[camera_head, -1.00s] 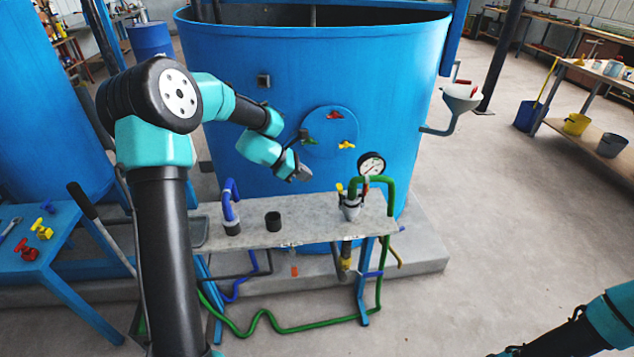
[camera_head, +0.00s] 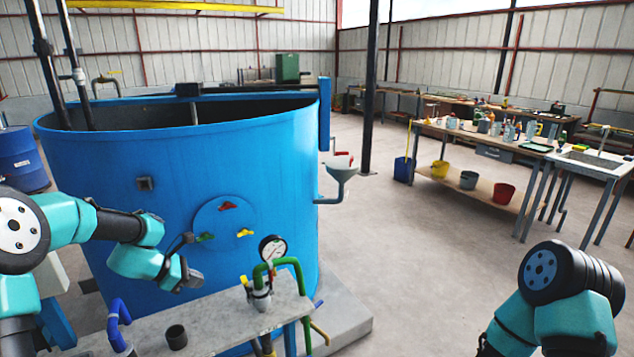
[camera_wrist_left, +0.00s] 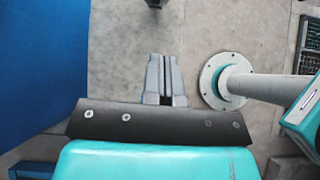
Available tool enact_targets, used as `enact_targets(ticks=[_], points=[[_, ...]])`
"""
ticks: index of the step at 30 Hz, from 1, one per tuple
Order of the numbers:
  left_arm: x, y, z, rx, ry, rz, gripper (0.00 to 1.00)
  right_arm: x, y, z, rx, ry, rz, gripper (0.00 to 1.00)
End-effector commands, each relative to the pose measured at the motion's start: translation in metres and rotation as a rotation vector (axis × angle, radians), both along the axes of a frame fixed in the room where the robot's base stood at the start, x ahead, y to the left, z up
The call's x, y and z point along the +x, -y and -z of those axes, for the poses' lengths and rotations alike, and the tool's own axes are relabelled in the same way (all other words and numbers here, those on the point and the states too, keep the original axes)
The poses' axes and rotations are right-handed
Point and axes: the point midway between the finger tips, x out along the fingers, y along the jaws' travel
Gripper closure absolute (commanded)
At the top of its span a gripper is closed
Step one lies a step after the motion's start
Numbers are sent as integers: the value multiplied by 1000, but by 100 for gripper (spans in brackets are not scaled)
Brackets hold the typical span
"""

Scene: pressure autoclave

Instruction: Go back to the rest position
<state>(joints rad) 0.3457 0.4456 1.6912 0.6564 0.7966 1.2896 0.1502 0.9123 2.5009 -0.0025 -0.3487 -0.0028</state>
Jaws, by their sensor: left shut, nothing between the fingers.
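My left gripper (camera_head: 190,277) is in front of the big blue tank (camera_head: 100,225), below and left of the round blue panel with red, green and yellow handles (camera_head: 224,222). It is above the grey bench and holds nothing. In the left wrist view its two grey fingers (camera_wrist_left: 162,75) are together, with grey floor behind them. My right arm (camera_head: 565,300) is at the lower right of the head view; its gripper is out of view.
The grey bench (camera_head: 222,330) carries a black cup (camera_head: 176,337), a blue hose (camera_head: 115,322) and a pressure gauge (camera_head: 272,248) with a green hose. A funnel (camera_head: 342,170) juts from the tank's right side. Open floor lies between the tank and the worktable (camera_head: 480,140).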

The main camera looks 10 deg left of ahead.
Motion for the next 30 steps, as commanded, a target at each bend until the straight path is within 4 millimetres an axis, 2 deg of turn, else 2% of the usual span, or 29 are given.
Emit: enact_targets(ticks=[4,8,12,15,18,21,24,27,30], points=[[-16,22,61,132,7,135,100,0,0,0,0,0,0,63],[-44,48,128,296,42,349,100,0,0,0,0,0,0,63],[-86,78,194,464,116,650,100,0,0,0,0,0,0,63],[-121,101,234,563,200,899,100,0,0,0,0,0,0,63],[-157,124,264,635,311,1154,100,0,0,0,0,0,0,63],[-192,146,285,679,443,1390,100,0,0,0,0,0,0,63],[-219,163,296,701,566,1566,100,0,0,0,0,0,0,63],[-234,173,300,711,650,1666,100,0,0,0,0,0,0,63],[-239,176,302,716,684,1703,100,0,0,0,0,0,0,63]])
